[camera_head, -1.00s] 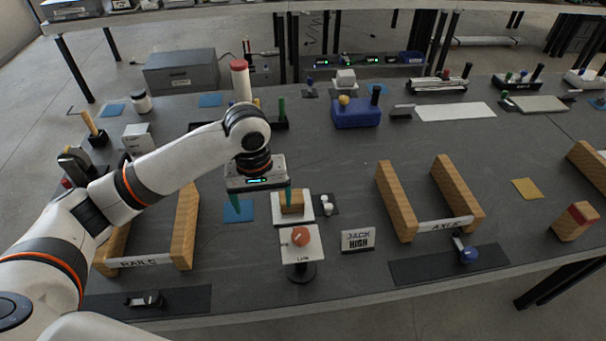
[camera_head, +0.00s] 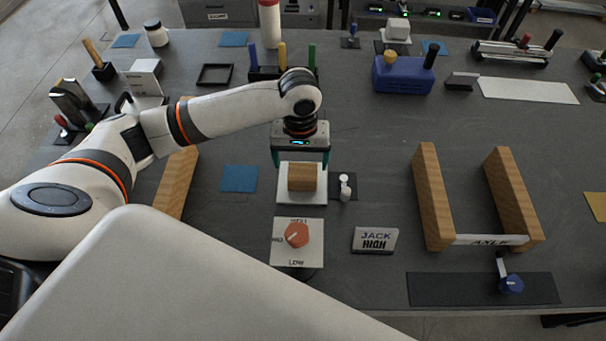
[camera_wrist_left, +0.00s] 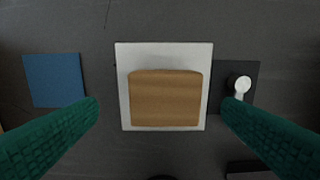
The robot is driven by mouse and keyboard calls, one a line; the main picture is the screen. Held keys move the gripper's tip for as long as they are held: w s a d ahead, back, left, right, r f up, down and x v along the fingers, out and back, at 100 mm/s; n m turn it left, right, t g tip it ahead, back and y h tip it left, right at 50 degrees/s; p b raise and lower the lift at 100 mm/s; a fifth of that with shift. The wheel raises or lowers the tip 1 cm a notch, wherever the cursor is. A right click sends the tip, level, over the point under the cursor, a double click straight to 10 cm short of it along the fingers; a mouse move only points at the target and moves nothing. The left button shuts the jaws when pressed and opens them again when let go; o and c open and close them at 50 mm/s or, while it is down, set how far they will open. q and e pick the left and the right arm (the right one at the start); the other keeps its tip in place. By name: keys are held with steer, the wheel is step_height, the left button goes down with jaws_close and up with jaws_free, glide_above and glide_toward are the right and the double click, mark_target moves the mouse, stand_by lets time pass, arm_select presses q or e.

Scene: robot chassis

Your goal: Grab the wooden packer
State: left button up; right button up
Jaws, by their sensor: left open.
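The wooden packer (camera_head: 302,177) is a small brown block lying on a white square plate (camera_head: 302,197) near the middle of the table. In the left wrist view the packer (camera_wrist_left: 165,98) sits centred on the white plate (camera_wrist_left: 163,54). My left gripper (camera_head: 301,162) is open above the packer, with its green fingers pointing down. In the left wrist view the fingers (camera_wrist_left: 160,112) spread wide on either side of the plate, with nothing between them touching. My right gripper is not in view; a white link of mine covers the bottom of the head view.
A small white knob (camera_head: 345,188) on a dark pad stands just right of the plate. A dial panel (camera_head: 297,256) and a JACK HIGH sign (camera_head: 375,240) are in front. A blue square (camera_head: 239,179) lies left. Wooden rails (camera_head: 432,200) stand right.

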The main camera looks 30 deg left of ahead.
mark_target(303, 171)
arm_select(q)
steer(key=shift+f, duration=0.3)
steer(key=f, duration=0.5)
steer(key=shift+d, duration=0.25)
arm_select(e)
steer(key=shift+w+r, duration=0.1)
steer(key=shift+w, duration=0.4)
arm_select(q)
steer(key=shift+c, duration=0.2)
